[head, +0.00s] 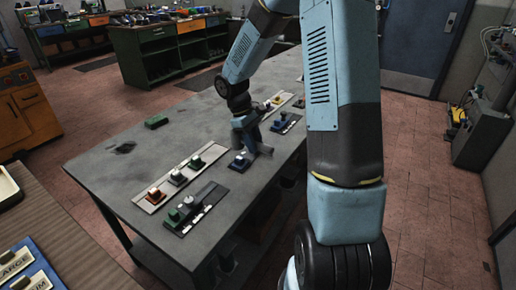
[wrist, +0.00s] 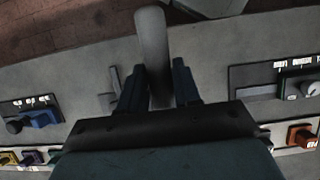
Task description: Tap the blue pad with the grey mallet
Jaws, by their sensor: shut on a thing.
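My gripper (wrist: 158,88) is shut on the grey mallet (wrist: 152,42), whose rounded grey shaft stands out between the two dark fingers in the wrist view. In the head view my gripper (head: 254,148) is low over the right part of the grey workbench; the mallet is hard to make out there. A blue pad (wrist: 42,118) beside a black knob sits on a dark panel at the left of the wrist view, apart from the mallet. In the head view, a blue pad (head: 282,117) is on the dark panel beyond my gripper.
The workbench (head: 105,165) also holds a light panel (head: 147,207) with red, white and green pads and a dark panel (head: 211,187) with green parts. A green block (head: 156,121) lies near its far left edge. Bare surface lies between the panels.

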